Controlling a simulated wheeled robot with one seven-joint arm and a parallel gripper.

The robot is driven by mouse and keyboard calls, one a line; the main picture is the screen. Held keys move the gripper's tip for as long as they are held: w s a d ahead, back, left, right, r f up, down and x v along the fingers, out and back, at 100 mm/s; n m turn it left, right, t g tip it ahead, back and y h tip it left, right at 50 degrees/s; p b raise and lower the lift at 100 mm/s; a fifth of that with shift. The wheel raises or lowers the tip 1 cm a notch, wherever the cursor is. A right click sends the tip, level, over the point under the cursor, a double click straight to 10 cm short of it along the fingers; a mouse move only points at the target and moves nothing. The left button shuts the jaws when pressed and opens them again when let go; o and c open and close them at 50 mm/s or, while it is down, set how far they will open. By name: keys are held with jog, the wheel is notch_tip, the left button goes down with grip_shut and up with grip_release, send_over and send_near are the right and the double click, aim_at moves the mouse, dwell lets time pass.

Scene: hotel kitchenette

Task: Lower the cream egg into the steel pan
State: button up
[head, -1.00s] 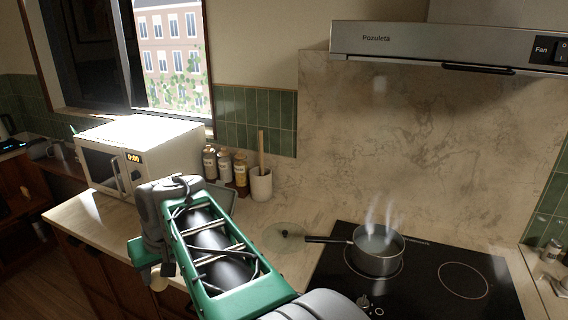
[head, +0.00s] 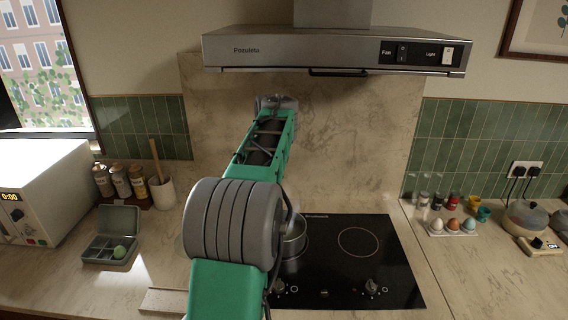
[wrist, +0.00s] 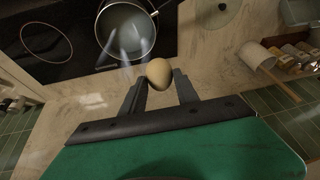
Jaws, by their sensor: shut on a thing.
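The cream egg (wrist: 159,73) is held between the fingertips of my gripper (wrist: 161,82) in the wrist view. My gripper is shut on it. The steel pan (wrist: 126,32) stands on the hob, with steam rising from it. In the wrist view the egg appears beside the pan's rim, apart from it, with pale marble behind. In the head view the pan (head: 296,241) is partly hidden by my arm. My arm reaches up toward the backsplash there, and the egg and fingertips are hidden.
The black hob (head: 362,262) has a clear ring right of the pan. The extractor hood (head: 335,50) hangs above my arm's end. A glass lid (wrist: 212,12) lies near the pan. A white tray (head: 452,233) holds several eggs.

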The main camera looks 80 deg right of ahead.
jog(key=s+d+m, duration=0.1)
jog(key=s+d, duration=0.1)
jog(key=s, duration=0.4)
notch_tip(320, 180, down, 10)
jog(key=b, duration=0.6)
jog(key=shift+w+d+r+b, duration=0.15)
jog(key=shift+w+r+b, duration=0.15)
jog(key=shift+b, duration=0.1)
jog(key=shift+f, duration=0.15)
notch_tip(320, 180, down, 9)
jog(key=b, duration=0.5)
jog(key=shift+b, duration=0.3)
jog(key=shift+f+b, duration=1.75)
jog(key=shift+f, duration=0.9)
dwell(1.4)
jog(key=o, duration=0.9)
jog(key=shift+c, duration=0.2)
